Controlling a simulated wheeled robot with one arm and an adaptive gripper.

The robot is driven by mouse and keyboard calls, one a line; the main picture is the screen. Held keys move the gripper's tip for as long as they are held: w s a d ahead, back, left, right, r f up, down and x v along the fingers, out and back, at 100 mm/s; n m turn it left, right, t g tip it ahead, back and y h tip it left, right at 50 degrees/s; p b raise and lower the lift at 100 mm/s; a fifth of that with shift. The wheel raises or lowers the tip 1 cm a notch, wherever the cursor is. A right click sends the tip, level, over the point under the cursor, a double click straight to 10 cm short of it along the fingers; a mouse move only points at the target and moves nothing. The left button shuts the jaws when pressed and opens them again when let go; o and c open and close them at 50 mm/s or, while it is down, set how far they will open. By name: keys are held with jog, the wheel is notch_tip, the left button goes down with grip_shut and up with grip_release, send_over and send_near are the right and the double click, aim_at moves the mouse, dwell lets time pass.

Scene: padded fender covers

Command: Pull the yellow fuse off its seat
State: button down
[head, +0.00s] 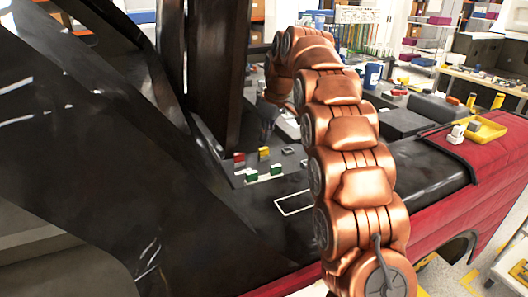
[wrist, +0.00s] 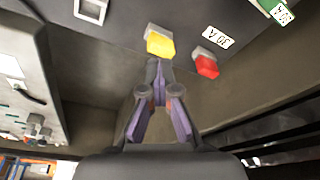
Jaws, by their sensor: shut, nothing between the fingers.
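The yellow fuse (wrist: 160,44) sits on a small grey seat on the dark panel, in the upper middle of the wrist view. It also shows in the head view (head: 263,152), in a group with red and green fuses. My gripper (wrist: 155,72) has its fingers together and empty, with the tips just below the yellow fuse in the wrist view. I cannot tell whether they touch it. In the head view my gripper (head: 268,118) is small and dark, above and beyond the fuse group.
The red fuse (wrist: 207,66) is close to the right of the yellow one, beside a white label (wrist: 218,38). A green fuse (head: 276,169) stands nearer the white outlined rectangle (head: 295,202). A yellow tray (head: 486,130) rests on the red fender at right. A dark post (head: 216,70) rises behind.

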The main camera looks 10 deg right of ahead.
jog(key=c, duration=1.4)
grip_release()
jog(key=shift+s+r, duration=0.1)
